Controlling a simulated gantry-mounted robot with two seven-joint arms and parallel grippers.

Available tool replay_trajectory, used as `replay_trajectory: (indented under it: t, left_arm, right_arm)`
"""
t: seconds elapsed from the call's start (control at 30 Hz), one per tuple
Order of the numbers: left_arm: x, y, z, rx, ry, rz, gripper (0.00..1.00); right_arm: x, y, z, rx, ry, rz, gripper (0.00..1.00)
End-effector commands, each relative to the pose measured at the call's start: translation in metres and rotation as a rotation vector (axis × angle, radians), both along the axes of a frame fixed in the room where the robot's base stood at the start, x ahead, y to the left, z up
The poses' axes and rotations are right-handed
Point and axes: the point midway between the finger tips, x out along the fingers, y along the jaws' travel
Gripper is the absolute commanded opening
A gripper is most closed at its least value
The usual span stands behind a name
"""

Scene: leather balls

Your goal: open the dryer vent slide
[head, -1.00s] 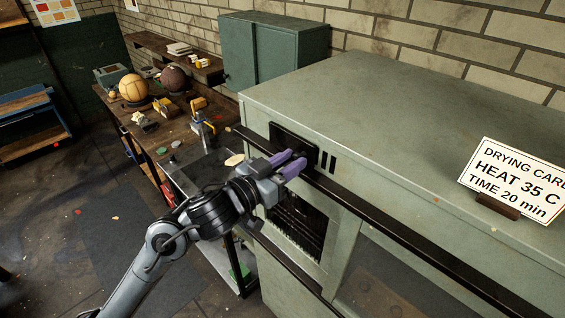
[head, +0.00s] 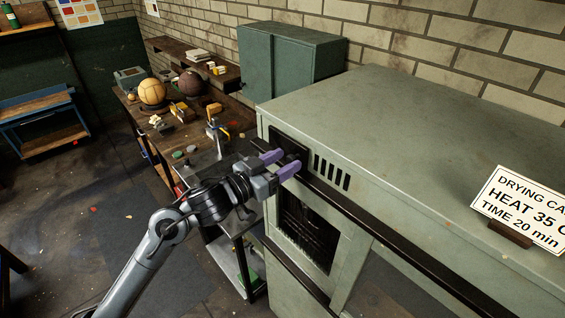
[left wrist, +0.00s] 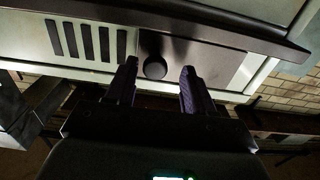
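The dryer is a grey-green cabinet (head: 400,110) on the right of the head view. Its vent slide is a black plate (head: 287,139) in the upper front, at the left of a row of several bare dark slots (head: 332,172). In the left wrist view the black plate (left wrist: 205,60) carries a round black knob (left wrist: 155,67), with the slots (left wrist: 88,41) to its left. My left gripper (head: 282,162) is at the plate. Its purple fingers stand apart, one on each side of the knob, with gaps visible in the wrist view (left wrist: 158,75). My right gripper is not in view.
A dark rail (head: 380,220) runs along the dryer front below the slots. A drying card (head: 520,205) stands on the dryer top. A workbench with balls (head: 152,91) and tools is at the left back, beside a green cabinet (head: 290,60).

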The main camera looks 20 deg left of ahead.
Motion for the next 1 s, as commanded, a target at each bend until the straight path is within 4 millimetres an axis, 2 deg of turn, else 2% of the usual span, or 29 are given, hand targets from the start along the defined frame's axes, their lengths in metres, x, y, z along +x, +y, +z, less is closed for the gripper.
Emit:
replay_trajectory:
  t: [0.27, 0.7, 1.0]
  left_arm:
    - [-0.008, 0.003, -0.001, 0.0, -0.001, -0.002, 0.53]
    - [-0.072, 0.033, -0.003, 0.004, 0.0, 0.0, 0.53]
    - [-0.096, 0.045, -0.001, 0.0, 0.001, -0.001, 0.53]
  right_arm:
    - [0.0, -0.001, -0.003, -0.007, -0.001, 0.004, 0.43]
    - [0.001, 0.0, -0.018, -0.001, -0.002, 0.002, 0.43]
    - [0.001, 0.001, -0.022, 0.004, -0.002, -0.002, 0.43]
